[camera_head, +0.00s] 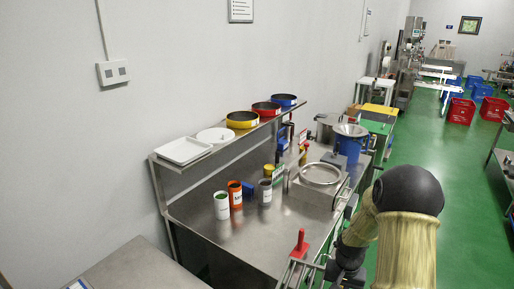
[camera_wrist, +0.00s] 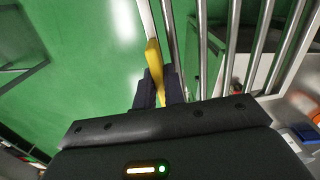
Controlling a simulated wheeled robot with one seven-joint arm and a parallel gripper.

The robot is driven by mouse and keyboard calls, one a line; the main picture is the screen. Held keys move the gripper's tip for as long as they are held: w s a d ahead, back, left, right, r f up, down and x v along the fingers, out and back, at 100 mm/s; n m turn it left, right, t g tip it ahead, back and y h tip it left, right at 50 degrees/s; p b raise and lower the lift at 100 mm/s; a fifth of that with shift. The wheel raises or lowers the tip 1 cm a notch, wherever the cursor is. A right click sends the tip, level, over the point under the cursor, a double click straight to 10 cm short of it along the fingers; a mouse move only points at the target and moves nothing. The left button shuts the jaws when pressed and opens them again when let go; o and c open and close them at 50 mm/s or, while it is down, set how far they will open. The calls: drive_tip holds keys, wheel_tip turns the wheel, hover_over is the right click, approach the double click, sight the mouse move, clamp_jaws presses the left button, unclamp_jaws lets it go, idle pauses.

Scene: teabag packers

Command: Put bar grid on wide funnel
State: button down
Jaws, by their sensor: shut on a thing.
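The bar grid (camera_wrist: 228,48) is a rack of parallel shiny metal bars, filling the upper right of the wrist view. In the head view part of the bar grid (camera_head: 295,268) shows near the bottom, with a red upright grip at its far end. My gripper (camera_wrist: 160,85) is shut on a yellow piece at the grid's side. In the head view my gripper (camera_head: 335,271) is dark and partly hidden by my arm. A wide metal funnel (camera_head: 350,130) appears to sit on a blue drum at the back right of the workbench.
The steel workbench (camera_head: 240,235) holds several cups at its middle and a square box with a round top (camera_head: 320,174). A shelf (camera_head: 225,143) above bears a white tray and coloured sieves. Green floor is open to the right. Red crates (camera_head: 461,111) stand far off.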

drive_tip(key=a+f+n+b, duration=0.3)
drive_tip(key=a+f+n, duration=0.1)
drive_tip(key=a+f, duration=0.6)
wheel_tip(320, 180, down, 3)
drive_tip(key=shift+f+n, duration=0.2)
drive_tip(key=shift+n, duration=0.2)
drive_tip(key=shift+w+d, duration=0.15)
